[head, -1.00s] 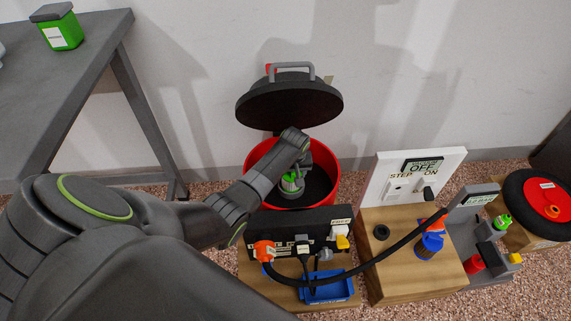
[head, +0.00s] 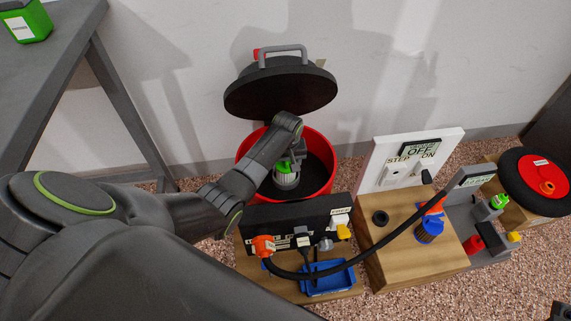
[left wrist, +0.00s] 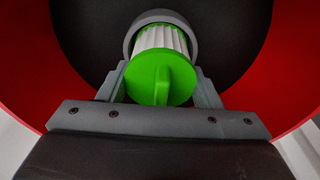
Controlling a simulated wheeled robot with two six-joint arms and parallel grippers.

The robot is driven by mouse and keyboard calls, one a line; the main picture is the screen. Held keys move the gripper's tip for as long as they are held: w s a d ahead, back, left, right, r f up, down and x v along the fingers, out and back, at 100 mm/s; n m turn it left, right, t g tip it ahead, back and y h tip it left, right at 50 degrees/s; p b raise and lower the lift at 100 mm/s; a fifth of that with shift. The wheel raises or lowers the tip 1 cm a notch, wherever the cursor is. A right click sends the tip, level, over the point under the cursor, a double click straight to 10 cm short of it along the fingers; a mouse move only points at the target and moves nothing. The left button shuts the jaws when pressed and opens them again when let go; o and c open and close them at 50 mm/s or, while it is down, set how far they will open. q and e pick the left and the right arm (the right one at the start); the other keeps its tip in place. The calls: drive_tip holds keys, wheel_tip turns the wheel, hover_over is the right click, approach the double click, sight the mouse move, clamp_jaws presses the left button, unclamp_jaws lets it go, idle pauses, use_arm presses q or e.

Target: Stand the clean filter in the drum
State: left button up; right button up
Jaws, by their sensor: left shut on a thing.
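The red drum (head: 328,188) stands open, its black inside showing. My left gripper (head: 290,158) reaches down into it, shut on the filter's green cap (head: 281,167). In the left wrist view the fingers (left wrist: 160,88) grip the green cap (left wrist: 158,80) from both sides. The white pleated filter body (left wrist: 160,38) extends beyond the cap, its far end inside or against a grey round collar (left wrist: 187,27). The grey collar (head: 286,181) shows under the cap in the head view. I cannot tell how deep the filter sits in it.
The black lid (head: 280,92) stands raised behind the drum. In front are a black power strip (head: 290,213), a blue tray (head: 328,283) and a hose (head: 375,255). A switch panel (head: 380,150) stands right. A dark piece at the bottom right corner may be my right gripper (head: 562,312).

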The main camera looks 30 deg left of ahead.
use_arm(q)
drive_tip(key=shift+f, duration=0.1)
drive_tip(key=shift+f, duration=0.15)
drive_tip(key=o, duration=1.1)
